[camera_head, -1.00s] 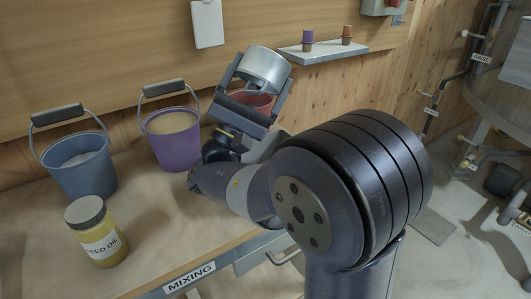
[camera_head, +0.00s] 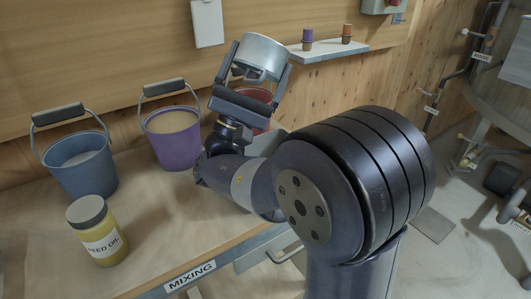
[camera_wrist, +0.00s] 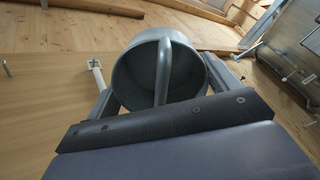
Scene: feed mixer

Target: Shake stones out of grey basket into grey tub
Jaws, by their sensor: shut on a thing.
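My gripper (camera_head: 261,60) is shut on a grey round container (camera_head: 262,48), with a finger on each side. It is held tilted above the back of the bench, in front of the wall. In the head view its pale flat end faces up. In the wrist view the container (camera_wrist: 152,75) shows its hollow side and an arched grey handle (camera_wrist: 164,70) towards my palm. I see no stones in the visible part of the hollow; the rest is hidden.
A blue bucket (camera_head: 82,178), a purple bucket (camera_head: 174,148) and a seed oil jar (camera_head: 104,245) stand on the mixing bench (camera_head: 150,222). A red bucket (camera_head: 262,122) is partly hidden behind my gripper.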

